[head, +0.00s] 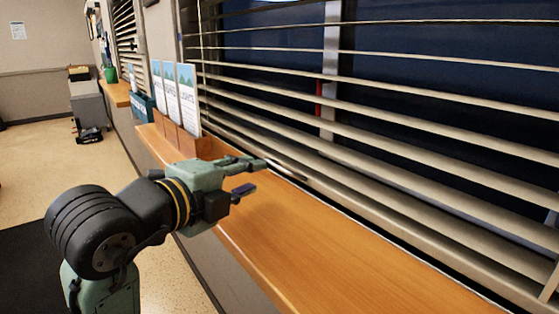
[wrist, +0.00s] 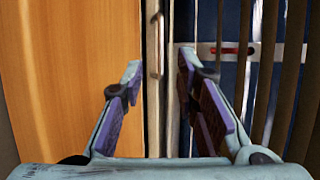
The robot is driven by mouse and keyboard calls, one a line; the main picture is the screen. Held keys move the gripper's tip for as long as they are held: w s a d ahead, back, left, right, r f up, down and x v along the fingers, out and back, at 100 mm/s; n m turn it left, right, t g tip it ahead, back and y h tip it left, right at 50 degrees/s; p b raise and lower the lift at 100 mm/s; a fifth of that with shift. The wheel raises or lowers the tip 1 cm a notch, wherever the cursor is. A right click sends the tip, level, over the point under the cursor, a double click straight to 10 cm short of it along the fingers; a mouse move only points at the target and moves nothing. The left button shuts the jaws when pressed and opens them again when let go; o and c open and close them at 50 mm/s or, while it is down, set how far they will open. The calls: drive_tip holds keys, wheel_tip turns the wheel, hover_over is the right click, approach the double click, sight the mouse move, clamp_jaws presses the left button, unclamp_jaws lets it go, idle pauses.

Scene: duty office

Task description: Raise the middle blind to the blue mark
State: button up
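The large blind (head: 400,135) has pale horizontal slats, and its lower edge hangs close to the wooden sill. My gripper (head: 254,177) is above the sill, beside the blind's lower part. In the wrist view, my gripper (wrist: 160,68) is open, its two fingers apart with nothing held between them. A slim pale handle-like piece (wrist: 156,45) shows ahead, between the fingertips' lines, where the sill and blind meet; whether the fingers touch it I cannot tell. A white upright (head: 330,60) behind the slats carries a red mark (head: 318,97). I cannot make out a blue mark.
The wooden sill (head: 330,265) is bare in front of my gripper. Several leaflets in a wooden holder (head: 188,140) stand on it beyond my gripper. Another blind (head: 127,40) hangs farther off. Open floor (head: 45,155) lies left, with a grey cabinet (head: 88,105) at the back.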

sight(275, 167)
drive_tip(key=p+x, duration=0.2)
drive_tip(key=x, duration=0.8)
drive_tip(key=shift+w+d, duration=0.1)
clamp_jaws()
idle(0.6)
